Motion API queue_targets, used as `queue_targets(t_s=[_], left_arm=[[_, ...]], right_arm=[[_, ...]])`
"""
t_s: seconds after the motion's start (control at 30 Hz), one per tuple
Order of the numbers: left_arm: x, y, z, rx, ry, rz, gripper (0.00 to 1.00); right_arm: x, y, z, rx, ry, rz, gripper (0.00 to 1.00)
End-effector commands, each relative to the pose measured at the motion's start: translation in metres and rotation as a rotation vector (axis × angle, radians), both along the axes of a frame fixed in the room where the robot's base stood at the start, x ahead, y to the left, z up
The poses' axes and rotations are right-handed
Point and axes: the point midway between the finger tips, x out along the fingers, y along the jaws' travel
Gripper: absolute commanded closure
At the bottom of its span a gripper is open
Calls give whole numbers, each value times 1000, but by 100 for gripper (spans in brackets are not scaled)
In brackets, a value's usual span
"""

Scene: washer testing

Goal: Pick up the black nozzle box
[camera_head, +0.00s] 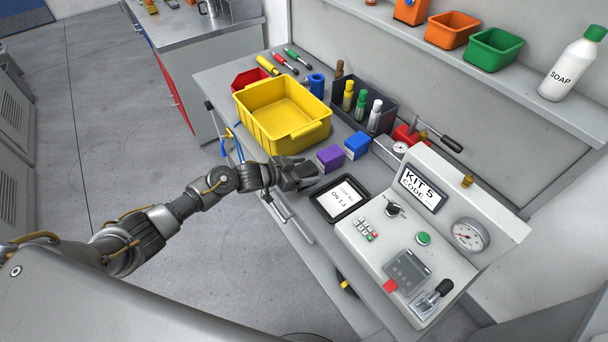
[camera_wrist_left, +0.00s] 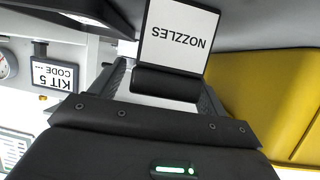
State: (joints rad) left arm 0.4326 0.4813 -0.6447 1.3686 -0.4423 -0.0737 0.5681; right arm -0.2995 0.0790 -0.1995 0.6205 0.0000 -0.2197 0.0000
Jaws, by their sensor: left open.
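My right gripper is not in view.
A yellow bin (camera_head: 270,140) stands left of the box. A purple block (camera_head: 330,158) and a blue block (camera_head: 357,145) lie between gripper and box. A shelf (camera_head: 480,65) runs behind.

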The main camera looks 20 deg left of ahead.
Motion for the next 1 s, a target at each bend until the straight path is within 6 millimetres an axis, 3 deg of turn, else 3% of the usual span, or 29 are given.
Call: queue_targets(t_s=[0.17, 0.57, 1.0], left_arm=[[0, 0, 0, 0, 0, 1, 26], [0, 0, 0, 0, 0, 1, 77], [1, 1, 11, -1, -5, 0, 77]], right_arm=[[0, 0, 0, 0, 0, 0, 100], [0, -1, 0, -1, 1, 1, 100], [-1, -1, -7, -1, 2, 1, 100]])
